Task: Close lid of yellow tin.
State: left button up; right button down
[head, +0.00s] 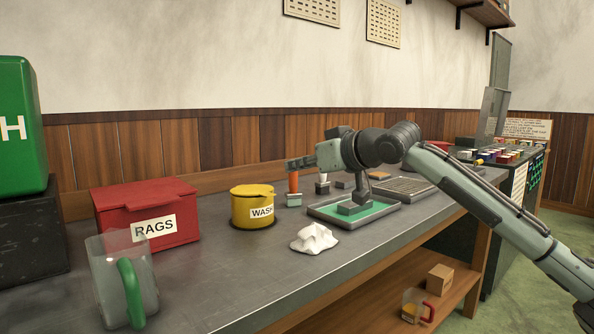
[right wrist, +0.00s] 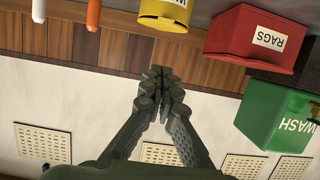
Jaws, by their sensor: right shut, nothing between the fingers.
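The yellow tin (head: 252,211), labelled WASH, stands upright on the grey workbench. Its lid (head: 252,190) lies flat across the top and looks shut. The tin also shows upside down at the top edge of the right wrist view (right wrist: 165,12), partly cut off. My right gripper (head: 297,163) is to the right of the tin and above its height, apart from it. Its fingers are together and empty, as the right wrist view shows (right wrist: 165,84). My left gripper is not in view.
A red RAGS box (head: 148,214) stands left of the tin, with a clear green-handled jug (head: 122,280) in front. A white crumpled rag (head: 314,238) lies right of the tin. An orange-handled tool (head: 293,186) and a green-lined tray (head: 335,215) are under my right arm. The front bench is mostly clear.

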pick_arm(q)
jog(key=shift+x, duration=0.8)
pick_arm(e)
jog(key=w+a+f, duration=0.4)
jog(key=w+f, duration=0.2)
jog(key=shift+a+f, duration=0.2)
jog(key=shift+a, duration=0.05)
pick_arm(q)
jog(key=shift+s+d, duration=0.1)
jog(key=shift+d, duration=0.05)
